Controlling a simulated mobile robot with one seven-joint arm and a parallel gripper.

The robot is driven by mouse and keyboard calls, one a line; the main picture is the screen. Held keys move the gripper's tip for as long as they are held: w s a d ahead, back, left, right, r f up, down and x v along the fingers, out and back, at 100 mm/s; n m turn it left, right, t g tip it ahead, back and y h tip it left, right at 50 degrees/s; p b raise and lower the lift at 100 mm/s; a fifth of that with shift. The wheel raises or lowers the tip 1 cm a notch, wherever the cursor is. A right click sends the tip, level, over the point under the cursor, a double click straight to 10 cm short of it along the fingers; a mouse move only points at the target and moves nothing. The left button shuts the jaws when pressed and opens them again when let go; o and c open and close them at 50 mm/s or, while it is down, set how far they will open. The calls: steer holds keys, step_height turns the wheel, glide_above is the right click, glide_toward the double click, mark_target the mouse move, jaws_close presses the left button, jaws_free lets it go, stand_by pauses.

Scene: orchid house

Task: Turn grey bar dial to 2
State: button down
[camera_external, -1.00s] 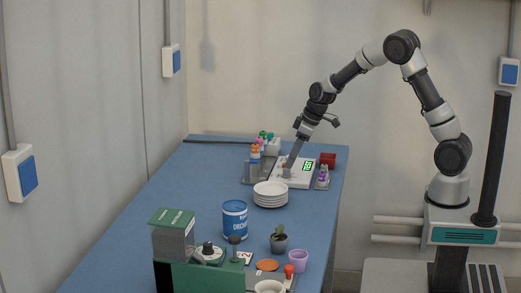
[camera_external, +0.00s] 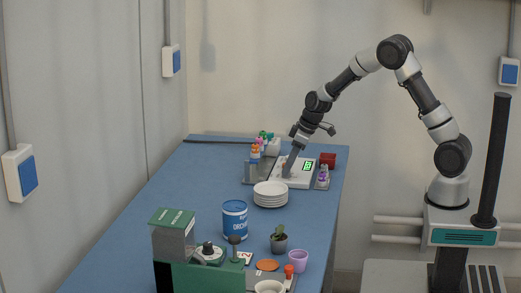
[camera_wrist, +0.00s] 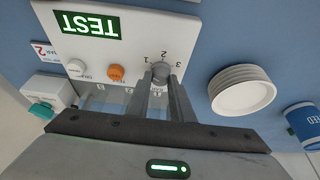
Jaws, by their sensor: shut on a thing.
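The grey bar dial (camera_wrist: 160,71) is on a white panel (camera_wrist: 130,45), with the numbers 1, 2 and 3 printed around it in the wrist view. My gripper (camera_wrist: 161,80) is shut on the dial, one finger on each side. Which number the dial points to is hard to tell, as the fingers partly cover it. In the external view, my gripper (camera_external: 287,173) reaches down to the white panel (camera_external: 301,181) at the far end of the blue table; the dial is too small to make out there.
An orange knob (camera_wrist: 115,72) and a white knob (camera_wrist: 76,69) sit beside the dial, near a green TEST display (camera_wrist: 86,25). A stack of white plates (camera_external: 270,196) stands close in front of the panel. A red box (camera_external: 328,159) is behind it at right.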

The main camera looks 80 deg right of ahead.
steer(key=m+p, duration=0.1)
steer(key=m+h+p, duration=0.1)
steer(key=m+p, duration=0.1)
steer(key=shift+a+r, duration=0.2)
steer(key=m+h+p, duration=0.1)
steer(key=m+p, duration=0.1)
steer(key=p, duration=0.1)
steer(key=shift+a+m+g, duration=0.1)
steer(key=shift+m+g, duration=0.3)
steer(key=m+h+p, duration=0.1)
steer(key=m+p, duration=0.2)
steer(key=shift+g, duration=0.4)
steer(key=shift+w+f+m+g+h+p, duration=0.1)
steer(key=shift+m+g+h+p, duration=0.1)
steer(key=shift+m+p, duration=0.5)
steer(key=shift+w+f+m+g+h+p, duration=0.1)
steer(key=shift+m+g+h+p, duration=0.1)
steer(key=shift+m+p, duration=0.45)
steer(key=shift+m, duration=0.25)
steer(key=shift+s, duration=0.1)
steer(key=c, duration=1.6)
jaws_free()
steer(key=shift+o, duration=0.2)
